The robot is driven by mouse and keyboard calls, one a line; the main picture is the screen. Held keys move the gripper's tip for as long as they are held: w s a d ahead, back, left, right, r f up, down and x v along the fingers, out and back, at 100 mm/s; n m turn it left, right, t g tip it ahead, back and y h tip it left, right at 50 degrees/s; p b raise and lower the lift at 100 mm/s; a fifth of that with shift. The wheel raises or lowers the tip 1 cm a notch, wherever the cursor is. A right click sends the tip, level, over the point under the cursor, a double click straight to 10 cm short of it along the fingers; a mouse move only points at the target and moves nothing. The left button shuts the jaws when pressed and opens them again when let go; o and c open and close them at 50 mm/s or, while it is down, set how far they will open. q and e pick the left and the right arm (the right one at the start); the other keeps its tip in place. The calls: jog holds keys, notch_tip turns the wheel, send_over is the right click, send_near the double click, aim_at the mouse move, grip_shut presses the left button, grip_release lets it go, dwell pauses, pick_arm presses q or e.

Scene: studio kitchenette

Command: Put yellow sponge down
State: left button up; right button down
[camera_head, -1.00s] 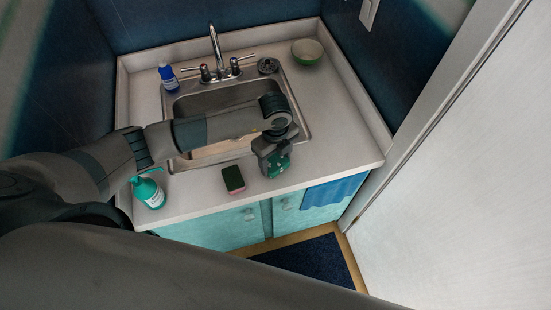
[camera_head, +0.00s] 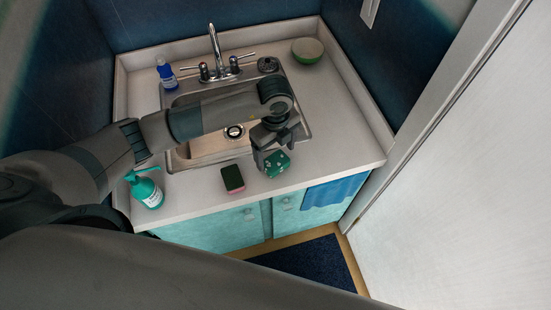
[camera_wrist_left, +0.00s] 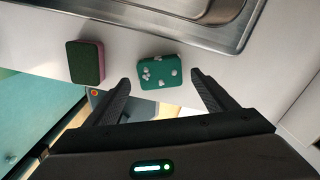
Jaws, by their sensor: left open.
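A teal block with white spots (camera_head: 277,164), sponge-like, lies on the counter in front of the sink; no yellow face of it shows. In the left wrist view the block (camera_wrist_left: 160,72) lies between and just beyond the fingertips, with a gap on each side. My left gripper (camera_head: 268,150) is open and empty just over it, and its fingers also show in the left wrist view (camera_wrist_left: 160,82). My right gripper is not in view.
A dark green and pink sponge (camera_head: 232,179) lies just left of the block. A teal pump bottle (camera_head: 148,192) stands at the front left. The sink (camera_head: 212,147), a blue bottle (camera_head: 166,76) and a green bowl (camera_head: 307,50) are farther back. The counter right of the block is clear.

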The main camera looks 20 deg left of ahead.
aim_at(276, 161)
pick_arm(q)
notch_tip(276, 161, up, 8)
jog(key=b, duration=0.2)
jog(key=shift+s+f, duration=0.1)
jog(key=shift+f, duration=0.05)
dwell(0.8)
